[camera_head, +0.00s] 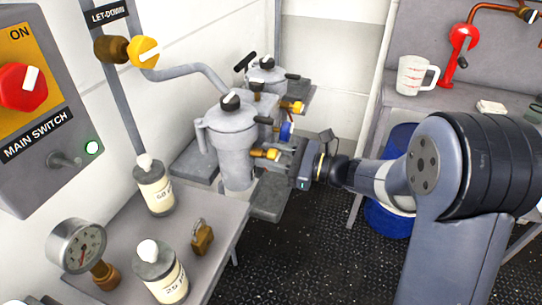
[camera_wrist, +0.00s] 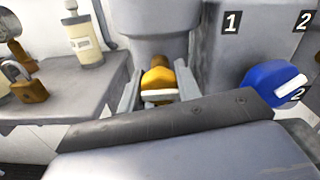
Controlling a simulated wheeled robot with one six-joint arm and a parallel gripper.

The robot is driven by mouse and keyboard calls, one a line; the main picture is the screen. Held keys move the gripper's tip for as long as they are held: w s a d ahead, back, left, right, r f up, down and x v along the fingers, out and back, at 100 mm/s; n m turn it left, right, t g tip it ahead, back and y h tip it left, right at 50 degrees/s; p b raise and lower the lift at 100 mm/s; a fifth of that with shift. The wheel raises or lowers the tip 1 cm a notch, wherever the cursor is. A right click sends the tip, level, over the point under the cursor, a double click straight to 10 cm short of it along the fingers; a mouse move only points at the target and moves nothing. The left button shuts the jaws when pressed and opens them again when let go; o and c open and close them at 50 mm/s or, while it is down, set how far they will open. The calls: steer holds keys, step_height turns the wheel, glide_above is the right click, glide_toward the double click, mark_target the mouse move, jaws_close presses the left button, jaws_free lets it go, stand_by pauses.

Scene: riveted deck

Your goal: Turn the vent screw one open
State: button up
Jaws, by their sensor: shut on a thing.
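A yellow knob (camera_head: 265,153) sits on a brass stem on the side of the nearer grey filter housing (camera_head: 233,138). In the wrist view the yellow knob (camera_wrist: 158,78) lies between my fingers, and its white bar runs nearly level. My gripper (camera_head: 281,155) is shut on this knob, with one finger (camera_wrist: 130,92) on its left and one (camera_wrist: 187,82) on its right. A black knob with a white mark (camera_head: 231,101) tops the same housing, clear of my gripper. No label naming the vent screw is readable.
A blue knob (camera_wrist: 275,85) by a "2" label is close on the right; it also shows in the head view (camera_head: 286,131). A second housing (camera_head: 266,75) stands behind. Sample bottles (camera_head: 155,188), a padlock (camera_head: 202,238) and a gauge (camera_head: 77,245) occupy the left bench.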

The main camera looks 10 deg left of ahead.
steer(key=shift+f, duration=0.1)
steer(key=n+b, duration=0.4)
steer(key=b, duration=0.1)
steer(key=shift+f+b, duration=0.2)
steer(key=shift+b, duration=0.1)
steer(key=n+b, duration=0.5)
steer(key=b, duration=0.2)
steer(key=shift+n, duration=0.3)
steer(key=n+b, duration=0.5)
steer(key=b, duration=0.1)
steer(key=shift+b, duration=0.35)
steer(key=n+b, duration=0.3)
steer(key=shift+r, duration=0.25)
steer(key=o, duration=1)
steer(key=shift+c, duration=0.2)
